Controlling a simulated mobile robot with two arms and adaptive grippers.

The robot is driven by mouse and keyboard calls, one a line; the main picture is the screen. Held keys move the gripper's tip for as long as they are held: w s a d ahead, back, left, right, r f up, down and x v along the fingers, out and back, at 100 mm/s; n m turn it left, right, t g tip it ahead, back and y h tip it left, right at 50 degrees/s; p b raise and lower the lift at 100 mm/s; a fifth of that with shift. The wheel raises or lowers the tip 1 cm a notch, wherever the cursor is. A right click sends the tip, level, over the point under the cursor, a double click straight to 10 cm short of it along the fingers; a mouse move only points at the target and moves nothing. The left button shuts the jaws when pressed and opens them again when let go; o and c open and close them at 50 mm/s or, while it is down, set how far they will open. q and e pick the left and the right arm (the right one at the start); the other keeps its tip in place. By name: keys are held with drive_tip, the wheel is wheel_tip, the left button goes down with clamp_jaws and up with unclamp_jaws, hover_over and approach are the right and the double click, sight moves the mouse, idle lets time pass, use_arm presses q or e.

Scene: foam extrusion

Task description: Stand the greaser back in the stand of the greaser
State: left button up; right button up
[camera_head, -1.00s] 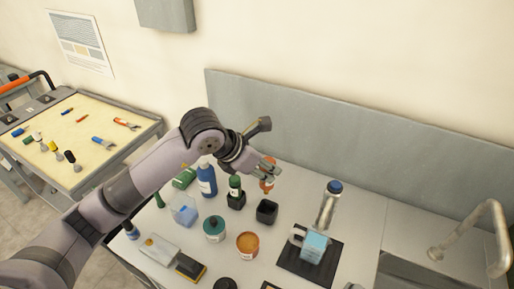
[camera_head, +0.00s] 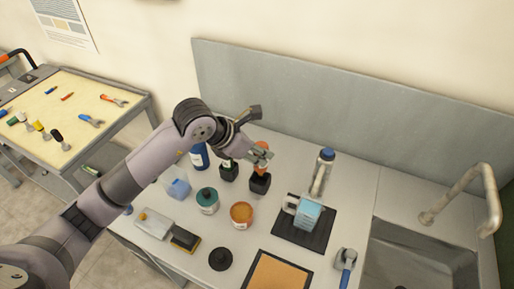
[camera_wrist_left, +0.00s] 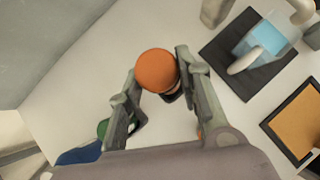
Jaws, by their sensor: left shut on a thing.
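The greaser, with an orange top (camera_head: 262,146), is upright in my left gripper (camera_head: 257,155), which is shut on it. In the left wrist view its round orange cap (camera_wrist_left: 156,70) shows between the two fingers (camera_wrist_left: 158,88). The stand of the greaser, a small black square holder (camera_head: 260,184), is directly below the greaser. The greaser's lower end is at the stand's mouth; I cannot tell how deep it sits. In the wrist view a dark bit of the stand (camera_wrist_left: 170,98) shows under the cap. My right gripper is not in view.
A similar black holder with a green-topped item (camera_head: 229,172) stands just left. A blue bottle (camera_head: 199,157), teal tub (camera_head: 207,201) and orange tub (camera_head: 241,214) are close by. A sink (camera_head: 420,262) is at far right.

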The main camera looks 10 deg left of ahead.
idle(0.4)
use_arm(q)
drive_tip(key=shift+b, duration=0.3)
drive_tip(key=shift+f, duration=0.15)
idle(0.3)
drive_tip(key=shift+f+b, duration=1.55)
drive_tip(key=shift+b, duration=0.25)
drive_tip(key=shift+f, duration=0.15)
